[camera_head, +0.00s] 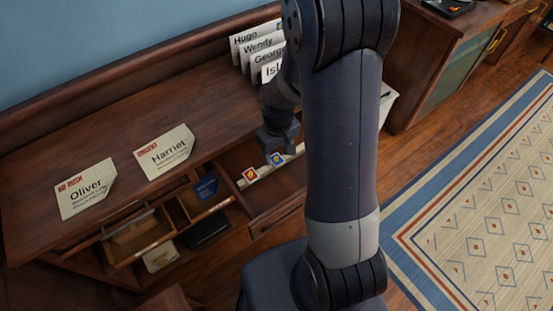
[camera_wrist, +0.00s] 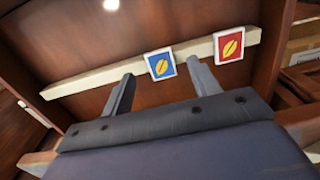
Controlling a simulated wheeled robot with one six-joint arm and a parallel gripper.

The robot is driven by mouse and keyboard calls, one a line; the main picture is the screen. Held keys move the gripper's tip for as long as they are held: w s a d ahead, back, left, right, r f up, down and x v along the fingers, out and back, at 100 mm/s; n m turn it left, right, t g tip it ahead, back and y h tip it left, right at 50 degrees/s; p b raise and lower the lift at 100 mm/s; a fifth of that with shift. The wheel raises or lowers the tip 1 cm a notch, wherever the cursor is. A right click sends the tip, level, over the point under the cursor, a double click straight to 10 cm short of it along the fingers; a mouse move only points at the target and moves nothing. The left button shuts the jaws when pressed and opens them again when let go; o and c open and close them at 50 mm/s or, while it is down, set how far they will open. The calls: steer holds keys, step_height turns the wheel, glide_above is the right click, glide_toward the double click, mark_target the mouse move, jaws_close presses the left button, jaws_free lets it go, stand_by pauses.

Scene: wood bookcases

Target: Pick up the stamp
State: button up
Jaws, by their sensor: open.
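A blue stamp with a yellow emblem (camera_wrist: 160,65) and a red stamp with a yellow emblem (camera_wrist: 230,44) stand at a pale bar inside an open drawer. In the head view the blue stamp (camera_head: 277,158) is just below my gripper (camera_head: 278,147), and the red stamp (camera_head: 250,173) is to its left. In the wrist view my gripper's two fingers (camera_wrist: 161,71) are spread, with the blue stamp between and slightly beyond their tips. The red stamp is right of the right finger. Nothing is held. Whether a finger touches the blue stamp is unclear.
The drawer (camera_head: 275,208) has wooden walls close around my gripper. Envelopes for Oliver (camera_head: 86,189) and Harriet (camera_head: 165,152) lie on the wooden desk (camera_head: 110,120). Named cards (camera_head: 257,45) stand at the back. Open compartments (camera_head: 135,233) lie left of the drawer.

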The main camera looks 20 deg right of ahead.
mark_target(278, 161)
steer(key=shift+f, duration=1.4)
steer(key=c, duration=1.1)
steer(key=shift+o, duration=0.2)
step_height(278, 161, up, 10)
